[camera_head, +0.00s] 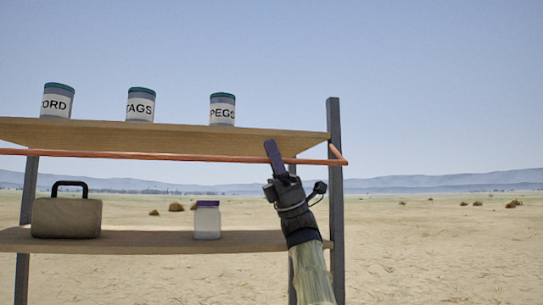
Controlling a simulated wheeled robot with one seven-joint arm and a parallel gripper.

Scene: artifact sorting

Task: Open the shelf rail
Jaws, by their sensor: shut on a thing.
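The orange shelf rail (150,155) runs across the front of the shelf, just below the upper board (200,138). Its right end bends at the right post (335,200). My gripper (272,150) is at the rail, a little left of that bend. It is shut on the rail, with a dark finger rising in front of it. The exact contact is hidden behind the finger and the gripper's body. The rail's left end is out of view.
Cans marked ORD (57,103), TAGS (140,107) and PEGS (222,112) stand on the upper board. A tan case with a black handle (67,218) and a white jar (207,222) stand on the lower board (150,241). Open sandy ground lies right of the shelf.

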